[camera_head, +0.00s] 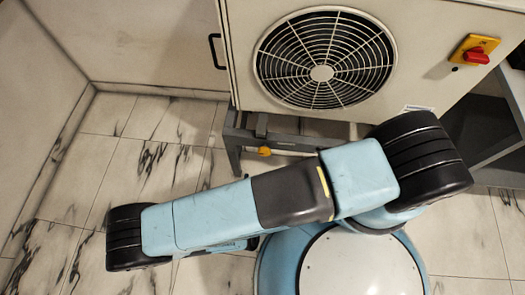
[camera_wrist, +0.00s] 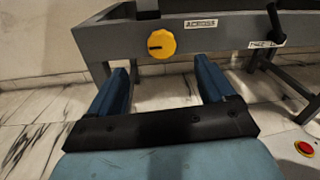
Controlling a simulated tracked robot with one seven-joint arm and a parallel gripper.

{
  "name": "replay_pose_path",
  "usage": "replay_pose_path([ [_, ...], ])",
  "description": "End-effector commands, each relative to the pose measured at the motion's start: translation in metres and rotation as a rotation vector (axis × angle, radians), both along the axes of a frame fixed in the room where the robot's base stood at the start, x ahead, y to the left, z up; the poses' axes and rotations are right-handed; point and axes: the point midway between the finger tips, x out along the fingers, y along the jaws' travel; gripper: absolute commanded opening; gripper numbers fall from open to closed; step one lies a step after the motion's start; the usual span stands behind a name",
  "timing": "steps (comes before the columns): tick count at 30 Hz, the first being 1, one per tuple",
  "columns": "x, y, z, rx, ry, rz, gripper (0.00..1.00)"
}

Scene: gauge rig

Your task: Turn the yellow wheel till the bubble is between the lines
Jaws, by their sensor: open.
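The yellow wheel (camera_wrist: 154,43) is a round knob with a dark slot-like mark, on the front of a grey frame (camera_wrist: 105,40) in the wrist view. A small yellow knob, which looks like the same wheel, shows in the head view (camera_head: 264,151) low on the grey stand. My gripper (camera_wrist: 163,66) is open in the wrist view, its two blue fingers apart with nothing between them. The wheel appears beyond the fingertips, a little left of the middle of the gap, apart from both. No bubble or lines are visible.
A label reading "ACROSS" (camera_wrist: 201,23) is right of the wheel. A black lever (camera_wrist: 273,20) and a second label (camera_wrist: 267,43) are further right. A red button (camera_wrist: 304,148) is at lower right. A cabinet with a round fan grille (camera_head: 322,73) stands above the stand.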

Motion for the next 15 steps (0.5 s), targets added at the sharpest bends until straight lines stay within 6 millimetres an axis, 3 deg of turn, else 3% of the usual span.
replay_pose_path([
  [8, 0.0, -0.012, -0.017, -0.038, -0.01, 0.071, 0.82],
  [15, 0.031, -0.016, -0.016, -0.041, -0.011, 0.068, 0.82],
])
